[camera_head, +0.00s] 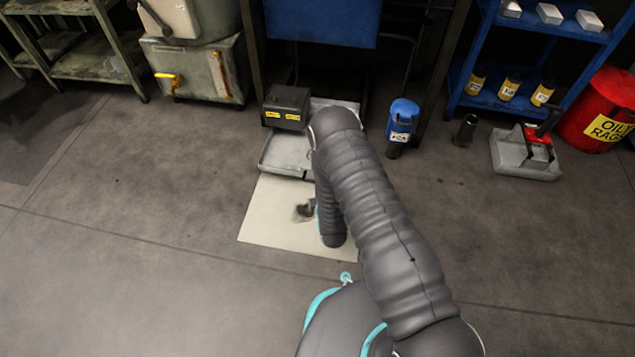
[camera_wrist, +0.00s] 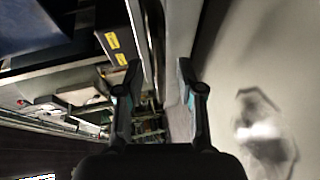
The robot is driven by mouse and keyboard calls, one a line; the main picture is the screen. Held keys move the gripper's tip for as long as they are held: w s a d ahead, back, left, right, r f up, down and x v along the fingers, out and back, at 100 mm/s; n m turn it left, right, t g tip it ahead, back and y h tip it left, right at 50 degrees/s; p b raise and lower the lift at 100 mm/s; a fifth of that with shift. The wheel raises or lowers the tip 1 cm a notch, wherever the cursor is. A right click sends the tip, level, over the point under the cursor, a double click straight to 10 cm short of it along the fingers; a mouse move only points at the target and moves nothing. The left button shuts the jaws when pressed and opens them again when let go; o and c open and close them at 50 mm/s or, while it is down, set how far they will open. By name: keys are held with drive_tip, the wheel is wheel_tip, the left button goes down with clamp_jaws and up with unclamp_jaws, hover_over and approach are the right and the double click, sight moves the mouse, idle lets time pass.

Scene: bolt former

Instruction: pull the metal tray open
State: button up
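The grey metal tray (camera_head: 283,154) is a shallow pan on the floor under the machine in the head view, its front edge at the back of a pale mat (camera_head: 278,225). My arm covers its right part. In the wrist view, a pale grey wall that looks like the tray's (camera_wrist: 180,25) runs up the middle, with its rim beyond my fingertips. My gripper (camera_wrist: 160,72) is open, one finger on each side of that wall's line. I cannot tell whether either finger touches it.
A black box with yellow labels (camera_head: 287,106) is at the tray's back left. A blue canister (camera_head: 402,118) stands to the right. Farther right are a grey pan with a red-topped tool (camera_head: 525,160) and a red bin (camera_head: 600,115). The floor at left is clear.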

drive_tip(key=shift+d, duration=0.1)
drive_tip(key=shift+v, duration=3.75)
